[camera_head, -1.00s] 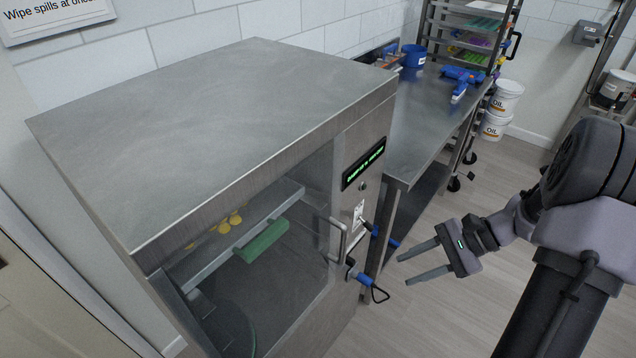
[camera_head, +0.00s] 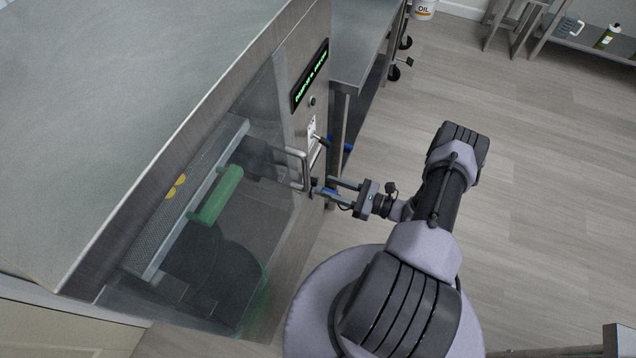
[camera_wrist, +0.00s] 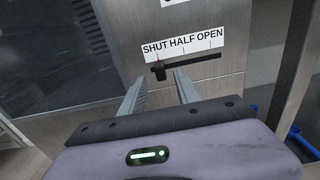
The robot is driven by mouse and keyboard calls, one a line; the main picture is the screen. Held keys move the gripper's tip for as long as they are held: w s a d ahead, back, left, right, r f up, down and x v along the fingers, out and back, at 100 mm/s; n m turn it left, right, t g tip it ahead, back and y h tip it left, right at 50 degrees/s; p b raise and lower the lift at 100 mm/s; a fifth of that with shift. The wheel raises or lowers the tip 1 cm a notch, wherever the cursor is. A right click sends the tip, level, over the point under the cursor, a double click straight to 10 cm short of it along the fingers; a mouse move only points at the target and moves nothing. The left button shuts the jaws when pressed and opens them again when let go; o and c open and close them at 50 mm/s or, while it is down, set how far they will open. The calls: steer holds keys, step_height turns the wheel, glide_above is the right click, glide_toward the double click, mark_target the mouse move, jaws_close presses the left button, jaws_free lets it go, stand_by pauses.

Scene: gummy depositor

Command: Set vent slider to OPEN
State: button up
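The vent slider's dark knob (camera_wrist: 158,71) sits at the left end of its black slot (camera_wrist: 195,65) in the wrist view, under SHUT on the label (camera_wrist: 183,42) that reads SHUT HALF OPEN. My gripper (camera_wrist: 160,78) is open and empty. Its two fingers point at the panel, and the knob appears between and just beyond their tips; I cannot tell whether they touch it. In the head view my gripper (camera_head: 331,186) is at the lower front panel of the steel machine (camera_head: 285,105), where the slider is too small and covered to read.
A door handle (camera_head: 297,168) stands out left of my gripper, beside a clear window with a green roller (camera_head: 216,196) behind it. A lit display (camera_head: 310,76) is higher on the panel. A steel table (camera_head: 362,45) stands behind. The floor to the right is open.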

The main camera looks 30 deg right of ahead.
mark_target(317, 183)
steer(key=x, duration=0.4)
steer(key=shift+w+a, duration=0.25)
jaws_close()
stand_by(1.2)
